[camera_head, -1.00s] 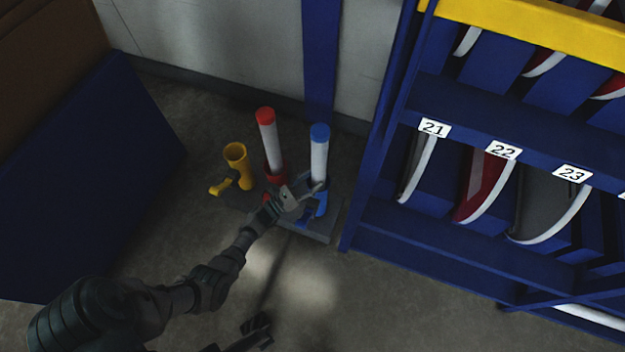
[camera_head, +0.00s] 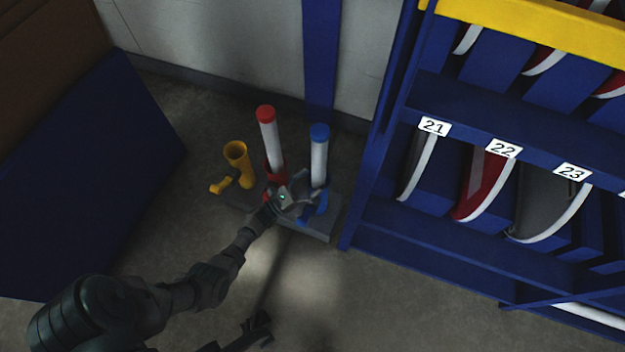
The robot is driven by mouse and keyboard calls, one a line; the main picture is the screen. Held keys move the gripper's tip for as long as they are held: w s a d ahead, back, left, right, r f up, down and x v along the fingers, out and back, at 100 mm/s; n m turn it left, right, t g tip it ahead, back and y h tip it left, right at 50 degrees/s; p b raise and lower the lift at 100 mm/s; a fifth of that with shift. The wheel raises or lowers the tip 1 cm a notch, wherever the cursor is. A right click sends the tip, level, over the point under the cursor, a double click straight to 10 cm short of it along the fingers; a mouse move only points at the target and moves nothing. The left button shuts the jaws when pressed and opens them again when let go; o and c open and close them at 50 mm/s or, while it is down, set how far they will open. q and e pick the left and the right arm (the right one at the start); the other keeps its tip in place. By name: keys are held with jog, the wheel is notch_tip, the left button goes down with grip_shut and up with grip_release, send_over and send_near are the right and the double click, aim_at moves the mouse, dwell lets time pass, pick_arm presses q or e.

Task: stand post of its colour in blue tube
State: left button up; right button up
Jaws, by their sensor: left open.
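A white post with a blue cap (camera_head: 319,158) stands upright in the blue tube (camera_head: 321,202) at the right end of the grey base (camera_head: 325,228). A white post with a red cap (camera_head: 269,139) stands in the red tube (camera_head: 275,177) in the middle. The yellow tube (camera_head: 240,165) on the left is empty. My left gripper (camera_head: 306,199) is open in front of the blue tube, close to the lower part of the blue-capped post. It partly hides the red and blue tubes. Whether it touches the post I cannot tell.
A blue rack (camera_head: 385,222) with signs in slots numbered 21, 22 and 23 stands close on the right. A large blue panel (camera_head: 80,190) is at the left. A wall (camera_head: 220,50) is behind the base. The floor in front is clear.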

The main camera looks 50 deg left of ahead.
pick_arm(q)
jog(key=d+v, duration=0.1)
jog(key=v, duration=1)
jog(key=shift+a, duration=0.5)
